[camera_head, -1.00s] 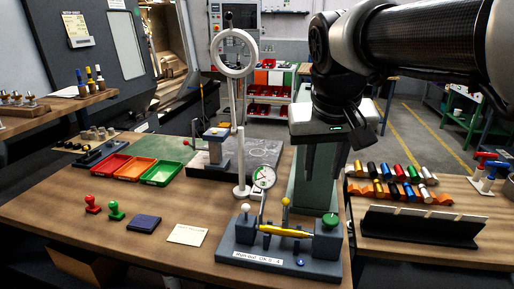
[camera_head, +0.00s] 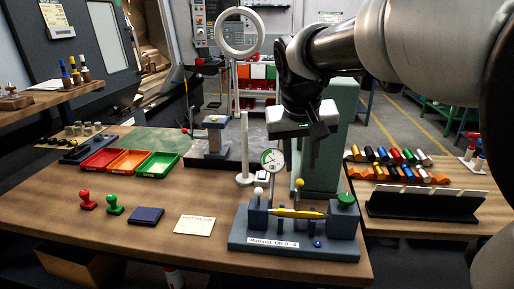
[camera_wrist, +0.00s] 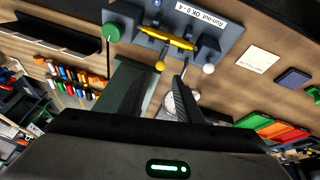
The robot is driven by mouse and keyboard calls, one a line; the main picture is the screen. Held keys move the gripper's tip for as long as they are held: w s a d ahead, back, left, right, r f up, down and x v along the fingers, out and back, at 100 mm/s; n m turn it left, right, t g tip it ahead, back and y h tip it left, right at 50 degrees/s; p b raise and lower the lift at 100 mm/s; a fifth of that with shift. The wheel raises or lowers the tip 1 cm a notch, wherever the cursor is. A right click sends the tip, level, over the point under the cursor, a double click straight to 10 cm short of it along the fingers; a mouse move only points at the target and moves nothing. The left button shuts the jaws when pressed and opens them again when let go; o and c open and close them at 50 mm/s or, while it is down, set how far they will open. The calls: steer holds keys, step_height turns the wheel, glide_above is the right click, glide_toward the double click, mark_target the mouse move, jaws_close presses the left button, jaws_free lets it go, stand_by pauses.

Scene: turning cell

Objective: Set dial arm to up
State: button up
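The run-out fixture (camera_head: 245,240) stands at the bench's front right. Its dial gauge (camera_head: 271,159) has a white face and sits raised on a thin arm (camera_head: 268,186). A white ball knob (camera_head: 258,191) and a yellow ball knob (camera_head: 299,184) rise beside a yellow spindle (camera_head: 298,213). A green knob (camera_head: 346,200) is at the right. My gripper (camera_head: 301,182) points down, fingers apart and empty, above and behind the fixture, right of the dial. The wrist view shows the fixture (camera_wrist: 205,22) upside down; a finger partly hides the dial area.
A tall white stand with a ring (camera_head: 240,33) rises behind the dial. A grey-green pillar (camera_head: 340,130) stands close behind my gripper. Red, orange and green trays (camera_head: 157,166), stamps (camera_head: 115,206) and a card (camera_head: 195,225) lie left. The bench front-left is clear.

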mark_target(299, 184)
steer(key=b+x, duration=0.1)
steer(key=x, duration=0.9)
steer(key=shift+f, duration=0.35)
jaws_close()
